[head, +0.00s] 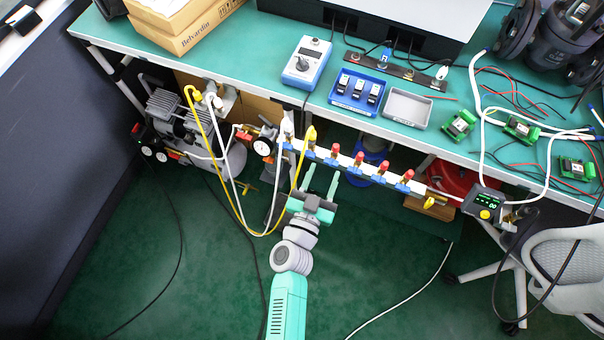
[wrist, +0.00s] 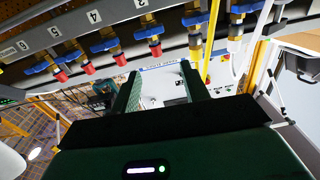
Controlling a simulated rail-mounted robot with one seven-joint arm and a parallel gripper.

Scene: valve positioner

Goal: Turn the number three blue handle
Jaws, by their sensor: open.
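A pale manifold rail carries a row of valves with blue handles. By the number labels in the wrist view, the number three blue handle (wrist: 148,31) is the one nearest the hoses among those with red caps; its label is partly cut off by the frame's top. In the head view that handle (head: 331,161) lies just beyond my fingertips. My gripper (head: 320,181) is open and empty, its two fingers apart and pointing at the rail. In the wrist view my gripper (wrist: 165,85) shows below the valve row, apart from the handle.
A yellow hose (head: 213,140) and a white hose (head: 222,155) hang at the rail's left end, near my gripper. A pressure gauge (head: 263,147) is at that end; a digital gauge (head: 485,206) is at the right. The green workbench (head: 260,60) stands behind. Floor in front is mostly clear.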

